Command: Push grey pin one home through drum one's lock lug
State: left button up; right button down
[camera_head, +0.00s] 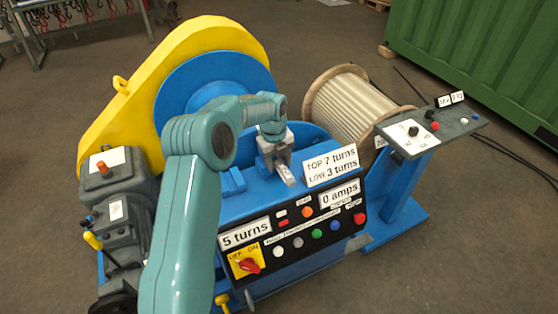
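My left arm reaches in from the bottom, and its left gripper (287,177) points down just behind the control panel, over the blue frame. The fingertips look close together, but at this size I cannot tell whether they are shut or hold anything. I cannot make out the grey pin or the lock lug; the gripper and wrist cover that spot. A blue drum flange (190,78) stands behind my arm, beside the yellow guard (110,117). A drum wound with pale rope (352,103) stands to the right. No label shows which is drum one. My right gripper is not in view.
The control panel (262,247) with buttons, a red switch and number plates is in front of the gripper. A grey motor unit (118,180) is at left, a control stand (432,133) at right. A green container (490,60) is behind. Open floor lies at lower right.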

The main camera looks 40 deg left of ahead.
aim_at(274, 163)
pick_arm(q)
jog(key=shift+o, duration=0.4)
jog(key=shift+a, duration=0.1)
jog(key=shift+r, duration=0.15)
jog(key=shift+a+r, duration=0.1)
jog(key=shift+r, duration=0.2)
notch_tip(274, 163, up, 15)
jog(key=s, duration=0.1)
jog(key=shift+s+r, duration=0.2)
jog(key=shift+s, duration=0.15)
jog(key=shift+w+a, duration=0.1)
jog(key=shift+f, duration=0.1)
